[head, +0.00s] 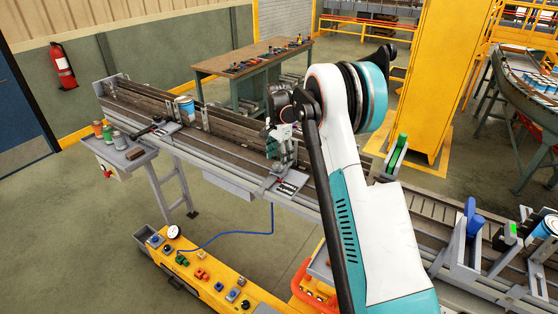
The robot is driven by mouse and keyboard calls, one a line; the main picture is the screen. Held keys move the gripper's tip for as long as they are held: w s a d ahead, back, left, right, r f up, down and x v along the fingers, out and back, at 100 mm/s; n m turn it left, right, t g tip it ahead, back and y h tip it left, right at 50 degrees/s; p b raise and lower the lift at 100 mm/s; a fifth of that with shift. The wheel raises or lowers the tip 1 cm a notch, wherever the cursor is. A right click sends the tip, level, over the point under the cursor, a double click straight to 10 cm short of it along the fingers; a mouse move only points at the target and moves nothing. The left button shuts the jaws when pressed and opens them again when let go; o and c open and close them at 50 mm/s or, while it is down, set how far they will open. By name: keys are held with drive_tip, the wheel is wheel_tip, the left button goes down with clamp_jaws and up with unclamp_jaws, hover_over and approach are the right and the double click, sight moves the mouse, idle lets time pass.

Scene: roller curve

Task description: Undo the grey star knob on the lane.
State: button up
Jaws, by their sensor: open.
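The lane (230,128) is a long brown-grey conveyor with metal rails, running from the upper left to the lower right. My arm crosses the middle of it, and my gripper (277,152) points down over the lane. The gripper is small here and partly covered by my arm; its jaws are open. Just below it, a grey bracket plate (288,186) sits on the near rail. I cannot make out the grey star knob clearly; it may be hidden by the gripper or too small to tell.
A blue-and-white can (184,108) stands on the lane. A side shelf (130,157) holds several small bottles. A yellow bench (215,290) with several knobs lies in front. Green (397,152) and blue (470,218) paddles stand at the right. A workbench (240,62) is behind.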

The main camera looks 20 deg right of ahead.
drive_tip(key=shift+f, duration=1.25)
drive_tip(key=c, duration=1.1)
drive_tip(key=shift+o, duration=0.2)
